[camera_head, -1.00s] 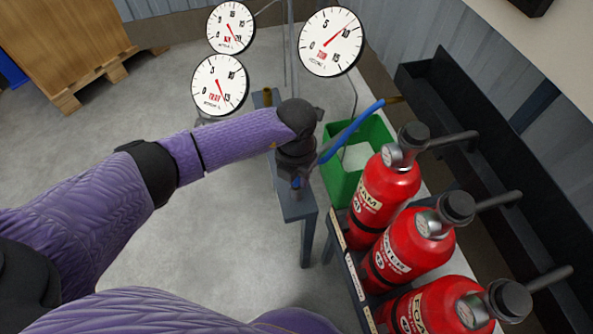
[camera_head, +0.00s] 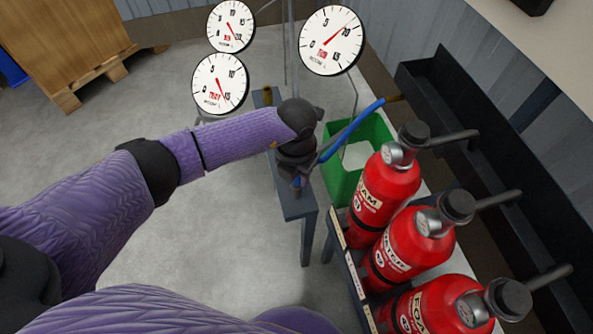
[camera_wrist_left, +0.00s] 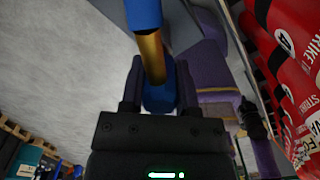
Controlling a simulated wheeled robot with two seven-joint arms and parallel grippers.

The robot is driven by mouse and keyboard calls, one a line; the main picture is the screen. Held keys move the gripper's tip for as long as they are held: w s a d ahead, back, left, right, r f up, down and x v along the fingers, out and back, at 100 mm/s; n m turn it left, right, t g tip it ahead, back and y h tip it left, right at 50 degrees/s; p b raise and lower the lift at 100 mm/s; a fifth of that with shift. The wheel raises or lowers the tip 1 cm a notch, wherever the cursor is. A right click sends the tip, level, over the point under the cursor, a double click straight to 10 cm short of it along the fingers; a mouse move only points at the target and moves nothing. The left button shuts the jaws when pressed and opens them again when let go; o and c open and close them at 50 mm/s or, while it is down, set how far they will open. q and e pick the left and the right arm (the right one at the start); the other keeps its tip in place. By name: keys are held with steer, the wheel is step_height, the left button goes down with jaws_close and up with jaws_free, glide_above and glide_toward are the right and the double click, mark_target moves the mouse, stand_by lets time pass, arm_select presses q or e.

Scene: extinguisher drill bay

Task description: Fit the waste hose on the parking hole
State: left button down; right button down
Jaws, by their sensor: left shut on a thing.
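The blue waste hose (camera_head: 345,137) runs up and right from my left gripper (camera_head: 297,180) across the green bin, with a brass-coloured end (camera_head: 395,99) beyond it. In the left wrist view my left gripper (camera_wrist_left: 159,95) is shut on a blue part of the hose (camera_wrist_left: 158,98), with a brass section and more blue above. The gripper is over the narrow grey-blue bench (camera_head: 298,208), and my wrist partly hides it. A small brass fitting (camera_head: 267,96) stands at the bench's far end. I cannot make out the parking hole. My right gripper is not in view.
The green bin (camera_head: 345,188) is just right of the bench. Several red extinguishers (camera_head: 385,190) stand in a rack at the right. Round dial gauges (camera_head: 331,41) rise behind the bench. The floor at left is open, with a wooden pallet (camera_head: 85,85) at the back.

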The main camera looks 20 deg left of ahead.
arm_select(q)
steer(key=shift+f+b, duration=0.3)
steer(key=shift+f, duration=0.2)
stand_by(0.3)
steer(key=shift+c, duration=1.3)
jaws_free()
step_height(320, 180, up, 10)
steer(key=p, duration=0.5)
steer(key=shift+f, duration=0.15)
